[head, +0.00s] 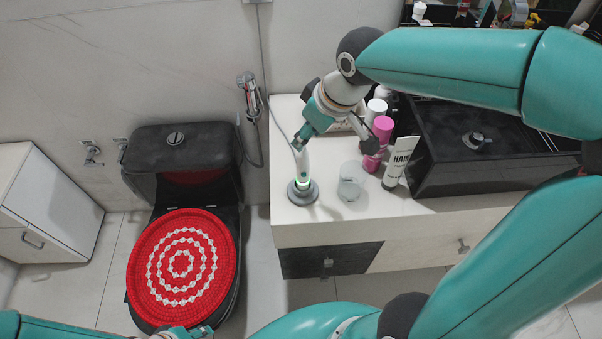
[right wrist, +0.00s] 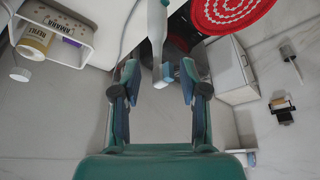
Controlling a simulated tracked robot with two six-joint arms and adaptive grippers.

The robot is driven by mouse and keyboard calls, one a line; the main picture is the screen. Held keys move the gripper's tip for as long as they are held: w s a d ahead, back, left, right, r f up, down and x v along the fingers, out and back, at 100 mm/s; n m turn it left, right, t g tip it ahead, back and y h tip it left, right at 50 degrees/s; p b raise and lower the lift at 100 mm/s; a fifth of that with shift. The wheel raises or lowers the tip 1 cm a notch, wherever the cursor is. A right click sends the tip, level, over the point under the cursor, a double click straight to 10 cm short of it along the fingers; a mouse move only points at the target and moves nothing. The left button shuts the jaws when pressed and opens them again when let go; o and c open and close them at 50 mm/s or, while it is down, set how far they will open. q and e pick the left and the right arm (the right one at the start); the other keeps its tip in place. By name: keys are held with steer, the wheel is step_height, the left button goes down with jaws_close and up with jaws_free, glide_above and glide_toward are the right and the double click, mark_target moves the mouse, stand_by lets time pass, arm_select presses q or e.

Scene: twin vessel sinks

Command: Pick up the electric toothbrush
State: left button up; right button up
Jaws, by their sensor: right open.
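The electric toothbrush (head: 303,177) is white with a green glow and stands upright on a round grey base (head: 303,193) at the left end of the counter. My right gripper (head: 299,144) is open at its top and hides the brush head in the head view. In the right wrist view, the toothbrush handle (right wrist: 157,25) comes down from the top edge, and its brush head lies between the spread fingers (right wrist: 159,75), with gaps on both sides. My left gripper (head: 187,332) shows only in part at the bottom edge, over the red-covered toilet seat.
A clear glass (head: 351,182) stands just right of the toothbrush. Beyond it are a pink bottle (head: 378,145), a white hair tube (head: 400,160) and a black vessel sink (head: 470,150). The counter's front left edge is close by.

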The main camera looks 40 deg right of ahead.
mark_target(303, 164)
steer(key=x, duration=0.4)
steer(key=shift+w+d, duration=0.1)
steer(key=shift+w, duration=0.2)
steer(key=shift+c, duration=0.3)
jaws_close()
